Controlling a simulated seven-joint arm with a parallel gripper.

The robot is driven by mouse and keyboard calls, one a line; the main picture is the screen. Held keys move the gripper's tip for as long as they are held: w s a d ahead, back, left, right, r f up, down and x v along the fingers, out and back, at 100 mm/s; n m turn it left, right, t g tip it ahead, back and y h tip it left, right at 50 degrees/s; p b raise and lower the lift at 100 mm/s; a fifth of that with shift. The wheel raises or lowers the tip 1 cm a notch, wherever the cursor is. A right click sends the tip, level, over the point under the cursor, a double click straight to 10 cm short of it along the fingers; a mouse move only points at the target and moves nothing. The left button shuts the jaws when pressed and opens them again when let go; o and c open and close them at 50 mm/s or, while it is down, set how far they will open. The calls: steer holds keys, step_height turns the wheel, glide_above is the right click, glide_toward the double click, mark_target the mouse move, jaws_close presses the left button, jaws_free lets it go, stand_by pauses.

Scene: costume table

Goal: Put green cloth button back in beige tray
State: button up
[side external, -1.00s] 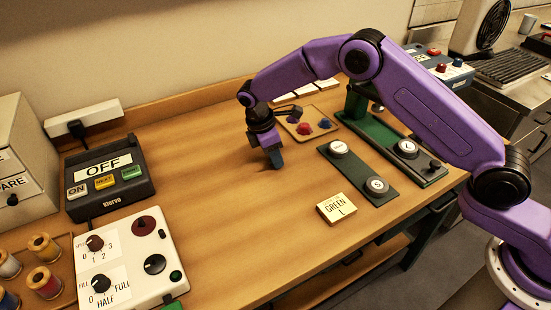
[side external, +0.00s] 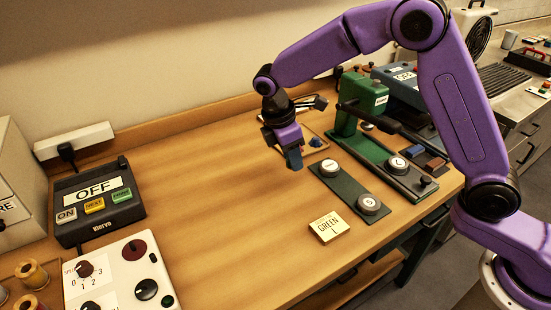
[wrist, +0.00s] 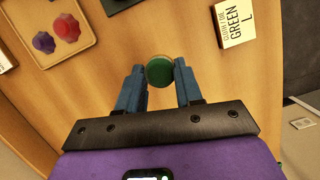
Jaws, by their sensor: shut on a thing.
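The green cloth button (wrist: 160,70) is a small round green disc in the wrist view. My gripper (wrist: 160,82) is shut on it, with a blue finger on each side. In the side view my gripper (side external: 294,160) hangs over the table beside the tray, and the button cannot be made out there. The beige tray (wrist: 82,42) is at the upper left of the wrist view and holds a purple button (wrist: 67,27) and a red button (wrist: 43,42). In the side view my gripper partly hides the tray (side external: 308,133), where a blue button (side external: 316,142) shows.
A dark green board (side external: 348,188) with round pale buttons lies right of my gripper. A green press (side external: 360,105) stands behind it. A "GREEN L" card box (side external: 328,227) lies in front. The control box marked OFF (side external: 98,200) is far left. The table's middle is clear.

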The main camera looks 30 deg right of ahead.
steer(key=s+d+r, duration=0.2)
steer(key=s+r, duration=0.1)
steer(key=s, duration=0.2)
steer(key=w+d+f+n+t, duration=0.1)
steer(key=w+d+n, duration=0.35)
steer(key=w, duration=0.45)
steer(key=w+d+f+n+t+y, duration=0.1)
steer(key=w+d+n, duration=0.4)
steer(key=w, duration=0.4)
steer(key=w+d+f+n+t, duration=0.1)
steer(key=w+d+n, duration=0.3)
steer(key=w+d, duration=0.3)
steer(key=shift+s+a+f+x, duration=0.1)
steer(key=shift+a+x, duration=0.25)
steer(key=shift+x, duration=1.2)
steer(key=shift+s+a+f+x, duration=0.1)
steer(key=shift+a+x, duration=0.3)
steer(key=shift+x, duration=1.2)
steer(key=shift+s+a+f+x, duration=0.1)
steer(key=shift+a+x, duration=0.25)
steer(key=shift+x, duration=1.2)
steer(key=shift+f, duration=0.1)
steer(key=o, duration=1.1)
steer(key=v, duration=1.2)
steer(key=shift+d, duration=0.15)
